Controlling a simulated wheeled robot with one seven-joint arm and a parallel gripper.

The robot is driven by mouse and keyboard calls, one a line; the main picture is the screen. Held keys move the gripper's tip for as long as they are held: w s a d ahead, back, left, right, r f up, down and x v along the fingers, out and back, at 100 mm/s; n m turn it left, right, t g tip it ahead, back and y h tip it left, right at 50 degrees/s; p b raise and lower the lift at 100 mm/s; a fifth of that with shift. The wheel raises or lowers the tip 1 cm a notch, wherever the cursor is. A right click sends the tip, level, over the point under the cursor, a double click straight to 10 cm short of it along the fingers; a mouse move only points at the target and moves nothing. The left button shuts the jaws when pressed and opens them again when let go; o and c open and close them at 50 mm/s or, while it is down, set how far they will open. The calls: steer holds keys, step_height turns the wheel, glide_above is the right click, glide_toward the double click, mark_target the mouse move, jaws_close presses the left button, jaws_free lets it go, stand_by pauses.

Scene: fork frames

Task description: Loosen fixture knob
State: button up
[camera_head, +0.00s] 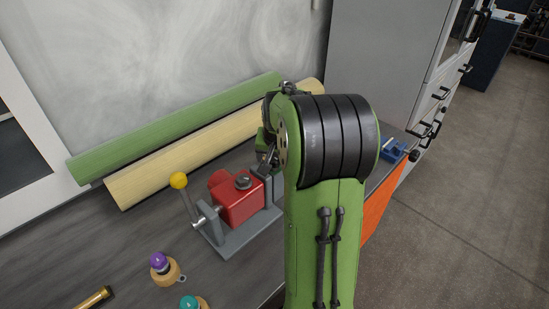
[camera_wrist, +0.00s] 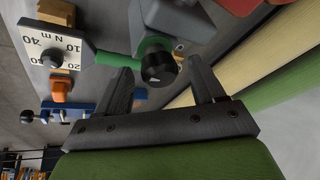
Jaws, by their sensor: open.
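A black round knob (camera_wrist: 158,66) with a green collar shows in the wrist view, at the side of a grey body (camera_wrist: 172,20). My gripper (camera_wrist: 160,64) is open, with its two dark fingers on either side of the knob in the picture. I see no clear contact between the fingers and the knob. The fixture there has a grey base (camera_head: 240,237), a red block (camera_head: 236,198) with a dark round top piece, and a lever with a yellow ball (camera_head: 179,180).
A white N m scale plate (camera_wrist: 55,48) lies left of the knob. A blue device (camera_head: 391,150) sits at the bench's right edge. Green (camera_head: 175,128) and cream (camera_head: 200,148) rolls lie along the wall. Purple-topped (camera_head: 158,262) and teal-topped (camera_head: 190,302) pieces stand in front.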

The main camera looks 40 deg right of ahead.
steer(key=shift+c, duration=0.4)
steer(key=c, duration=1)
steer(key=shift+n, duration=0.3)
steer(key=n+y+p, duration=0.1)
steer(key=n, duration=0.2)
steer(key=shift+s+d+r+t+p, duration=0.1)
steer(key=shift+d+t+p, duration=0.05)
steer(key=shift+t+p, duration=0.15)
steer(key=n+y+p, duration=0.1)
steer(key=n, duration=0.2)
steer(key=n+y+p, duration=0.1)
steer(key=n, duration=0.2)
steer(key=shift+y+p, duration=0.3)
steer(key=shift+y, duration=0.1)
steer(key=n+p, duration=0.1)
steer(key=n, duration=0.1)
steer(key=n+y+p, duration=0.1)
steer(key=n, duration=0.1)
steer(key=shift+d+g+y+p, duration=0.15)
steer(key=shift+g+y+p, duration=0.15)
steer(key=shift+g, duration=0.1)
steer(key=n+g+y+p, duration=0.1)
steer(key=n+p, duration=0.1)
steer(key=n, duration=0.2)
steer(key=shift+n, duration=0.3)
steer(key=shift+n+p, duration=0.3)
